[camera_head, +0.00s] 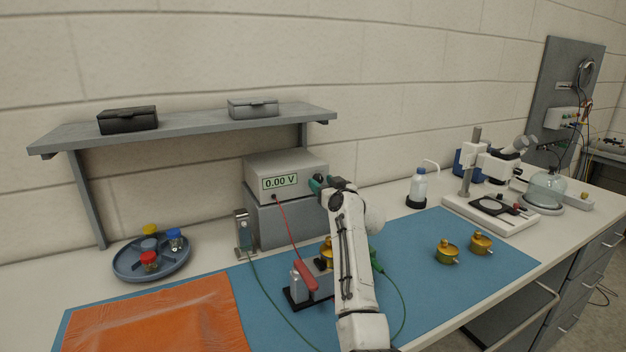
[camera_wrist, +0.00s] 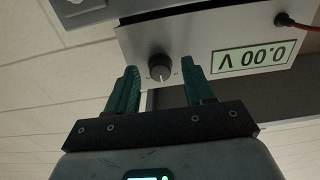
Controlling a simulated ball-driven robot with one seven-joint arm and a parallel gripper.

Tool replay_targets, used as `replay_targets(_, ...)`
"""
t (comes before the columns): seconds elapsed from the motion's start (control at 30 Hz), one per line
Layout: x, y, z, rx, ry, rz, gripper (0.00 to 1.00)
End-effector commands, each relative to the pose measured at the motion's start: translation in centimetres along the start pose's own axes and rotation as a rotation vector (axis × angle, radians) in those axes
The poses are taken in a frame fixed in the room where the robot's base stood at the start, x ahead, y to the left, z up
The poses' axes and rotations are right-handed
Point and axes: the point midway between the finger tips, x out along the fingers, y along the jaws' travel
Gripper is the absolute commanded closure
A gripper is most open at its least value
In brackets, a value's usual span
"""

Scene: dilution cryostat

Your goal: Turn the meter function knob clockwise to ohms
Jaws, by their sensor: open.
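The meter (camera_head: 285,170) is a grey box on top of another grey box, below the shelf. Its display (camera_head: 279,182) reads 0.00 V, and it shows upside down in the wrist view (camera_wrist: 254,57). The black function knob (camera_wrist: 159,66) has a pale pointer mark and sits on the meter's front panel. My gripper (camera_wrist: 161,80) is open, with one green finger on each side of the knob in the picture. I cannot tell whether either finger touches it. In the head view my gripper (camera_head: 322,184) is at the meter's right end, and the arm and gripper hide the knob.
A red lead (camera_head: 287,225) runs from the meter to a red clamp (camera_head: 305,275) on the blue mat (camera_head: 410,290). Brass pots (camera_head: 447,252) stand on the mat. A round tray (camera_head: 150,262) is at left, a bottle (camera_head: 418,185) and microscope (camera_head: 492,175) at right. The shelf (camera_head: 185,124) overhangs.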

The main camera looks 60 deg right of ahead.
Motion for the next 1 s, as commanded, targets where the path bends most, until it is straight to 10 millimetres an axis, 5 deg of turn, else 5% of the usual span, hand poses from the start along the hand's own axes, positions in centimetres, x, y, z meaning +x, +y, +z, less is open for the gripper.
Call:
replay_targets(0.33,0.01,0.15,0.02,0.0,0.0,0.0,0.49)
replay_targets(0.87,0.01,0.12,0.03,0.0,-0.001,0.0,0.99)
replay_targets(1.0,0.0,0.12,0.05,0.002,-0.001,0.0,1.0)
